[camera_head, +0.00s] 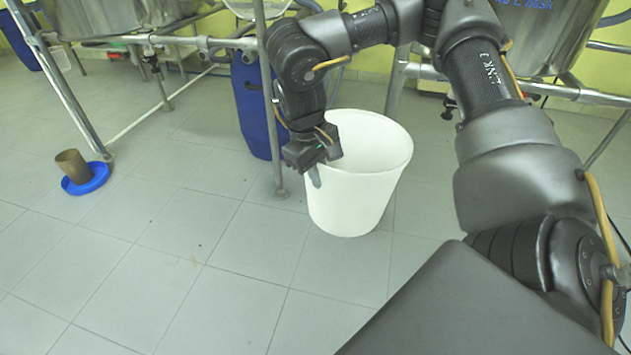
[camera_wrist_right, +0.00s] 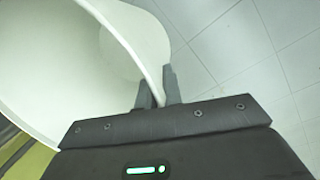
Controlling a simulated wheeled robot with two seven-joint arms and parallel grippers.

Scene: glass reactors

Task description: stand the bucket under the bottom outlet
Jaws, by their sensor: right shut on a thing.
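The white bucket (camera_head: 362,195) is upright in the middle of the head view, to the right of a blue drum. I cannot tell whether its base touches the floor. My right gripper (camera_head: 314,176) is shut on the left side of the bucket's rim. In the right wrist view the fingers (camera_wrist_right: 158,90) pinch the bucket wall (camera_wrist_right: 60,70) from both sides, and the inside looks empty. The bottom outlet is not clearly seen; the steel vessels (camera_head: 110,15) show only their lower parts at the top. My left gripper is not in view.
A blue drum (camera_head: 250,105) stands close behind my right gripper. Steel frame legs (camera_head: 75,85) and rails stand at the back. A blue dish (camera_head: 88,180) with a brown cup (camera_head: 72,167) is on the floor at left. The tiled floor (camera_head: 150,270) in front is clear.

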